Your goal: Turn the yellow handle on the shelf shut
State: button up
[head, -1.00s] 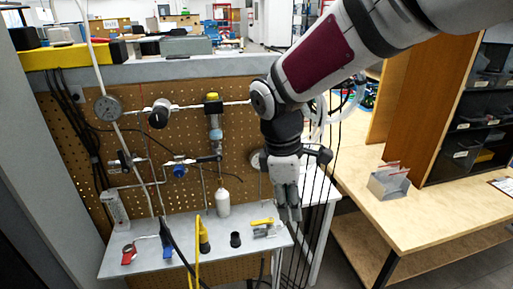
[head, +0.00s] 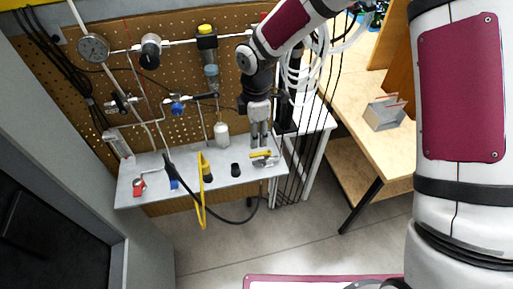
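The grey shelf (head: 222,176) juts out from the pegboard in the head view. A small valve with a yellow handle (head: 261,154) lies near the shelf's right end, with pale metal parts just below the handle. My gripper (head: 259,146) points down, right behind and above the yellow handle in the picture. Its two fingers look close together, and I see nothing held between them. I cannot tell whether the fingertips touch the handle or how wide the gap between them is.
The pegboard (head: 180,75) carries pipes and gauges behind. A wooden bench (head: 352,125) is on the right.

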aim_at(256, 154)
notch_tip(256, 154, down, 7)
jog(key=shift+f, duration=0.1)
jog(key=shift+c, duration=0.5)
grip_shut()
